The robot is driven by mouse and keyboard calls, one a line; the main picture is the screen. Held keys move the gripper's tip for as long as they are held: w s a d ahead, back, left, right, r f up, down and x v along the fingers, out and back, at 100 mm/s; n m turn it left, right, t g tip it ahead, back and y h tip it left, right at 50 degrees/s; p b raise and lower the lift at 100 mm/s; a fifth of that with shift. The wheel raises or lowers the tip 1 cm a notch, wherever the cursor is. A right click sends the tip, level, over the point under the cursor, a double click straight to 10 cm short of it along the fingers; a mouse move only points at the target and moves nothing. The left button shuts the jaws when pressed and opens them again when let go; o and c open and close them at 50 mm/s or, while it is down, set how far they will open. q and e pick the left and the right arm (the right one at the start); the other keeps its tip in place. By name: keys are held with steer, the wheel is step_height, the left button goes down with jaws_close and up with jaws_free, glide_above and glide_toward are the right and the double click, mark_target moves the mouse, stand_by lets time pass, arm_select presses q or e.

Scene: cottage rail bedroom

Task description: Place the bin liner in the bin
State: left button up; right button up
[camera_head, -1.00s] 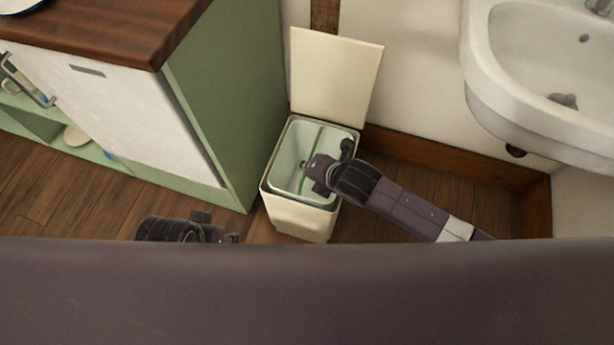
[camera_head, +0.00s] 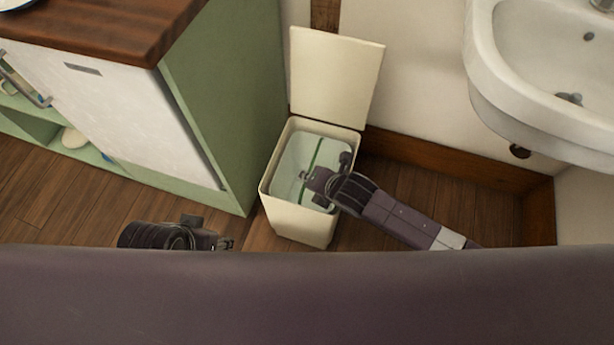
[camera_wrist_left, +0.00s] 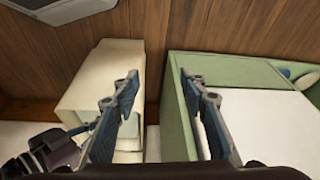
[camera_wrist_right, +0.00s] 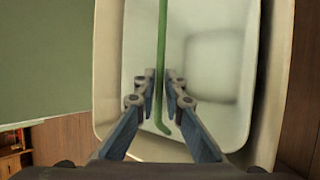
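The cream bin (camera_head: 299,221) stands on the floor beside the green cabinet, its lid (camera_head: 335,78) open against the wall. The bin liner (camera_head: 295,157), a pale inner bucket with a thin green handle (camera_head: 315,154), sits inside the bin, with its rim low in the opening. My right gripper (camera_head: 306,183) reaches over the bin. In the right wrist view, its fingers (camera_wrist_right: 162,90) are close together on both sides of the green handle (camera_wrist_right: 161,45) and appear shut on it. My left gripper (camera_head: 228,243) is empty, with its fingers (camera_wrist_left: 158,85) apart, left of the bin.
The green cabinet (camera_head: 222,100) with a wooden top (camera_head: 100,25) and white door stands close on the left. A white sink (camera_head: 500,100) hangs on the wall at right. Wooden floor (camera_head: 420,185) is free right of the bin.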

steer(key=shift+o, duration=1.3)
steer(key=shift+r, duration=0.15)
arm_select(q)
steer(key=s+p+x, duration=0.2)
steer(key=p+x, duration=0.2)
steer(key=x, duration=0.6)
steer(key=shift+f+g, duration=0.3)
steer(key=shift+f, duration=0.2)
arm_select(e)
steer(key=v, duration=1.2)
arm_select(q)
steer(key=shift+d, duration=0.1)
arm_select(e)
steer(key=shift+a, duration=0.1)
